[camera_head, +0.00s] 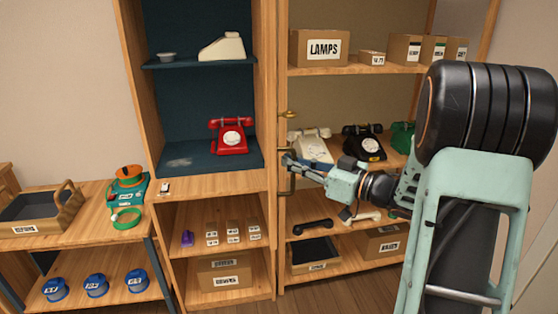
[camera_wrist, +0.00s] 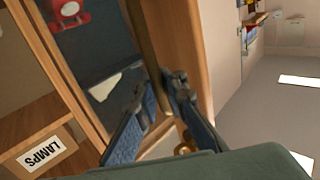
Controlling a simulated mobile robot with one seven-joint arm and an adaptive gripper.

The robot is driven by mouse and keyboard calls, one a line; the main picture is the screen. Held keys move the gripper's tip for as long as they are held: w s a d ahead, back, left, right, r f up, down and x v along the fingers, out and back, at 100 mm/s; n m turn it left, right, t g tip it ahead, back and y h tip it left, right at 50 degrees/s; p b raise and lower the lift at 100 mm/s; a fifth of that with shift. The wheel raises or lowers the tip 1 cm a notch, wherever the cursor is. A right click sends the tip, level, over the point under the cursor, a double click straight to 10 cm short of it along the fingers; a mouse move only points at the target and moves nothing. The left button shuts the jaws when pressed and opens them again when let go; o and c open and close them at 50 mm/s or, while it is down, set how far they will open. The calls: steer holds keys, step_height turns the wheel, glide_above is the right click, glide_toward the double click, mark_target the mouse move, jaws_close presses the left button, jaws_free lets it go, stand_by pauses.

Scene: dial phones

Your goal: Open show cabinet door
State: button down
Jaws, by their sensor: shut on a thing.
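The show cabinet (camera_head: 265,70) is a tall wooden case with a dark blue interior, left of centre in the head view. A red dial phone (camera_head: 231,138) stands inside; its red shape also shows in the wrist view (camera_wrist: 78,10). A dark vertical bar handle (camera_head: 284,183) runs along the cabinet's right edge, with a small brass fitting (camera_head: 288,114) above it. My gripper (camera_head: 286,160) reaches it from the right. In the wrist view my gripper (camera_wrist: 165,95) is shut on the bar handle (camera_wrist: 140,35), beside a wooden frame. I cannot tell how far the door stands open.
Open shelves on the right hold a LAMPS box (camera_head: 318,47), a cream phone (camera_head: 310,146), a black phone (camera_head: 363,143) and a green phone (camera_head: 402,137), close behind my arm. A low bench (camera_head: 85,215) with a wooden tray (camera_head: 40,210) stands left.

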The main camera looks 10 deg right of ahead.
steer(key=shift+n+g+y, duration=0.6)
steer(key=shift+g, duration=0.1)
steer(key=shift+s+d+f+p, duration=0.15)
steer(key=shift+d+p, duration=0.35)
steer(key=shift+d, duration=2)
steer(key=c, duration=2)
jaws_free()
steer(key=shift+c, duration=0.2)
steer(key=shift+d, duration=0.1)
steer(key=v, duration=1.2)
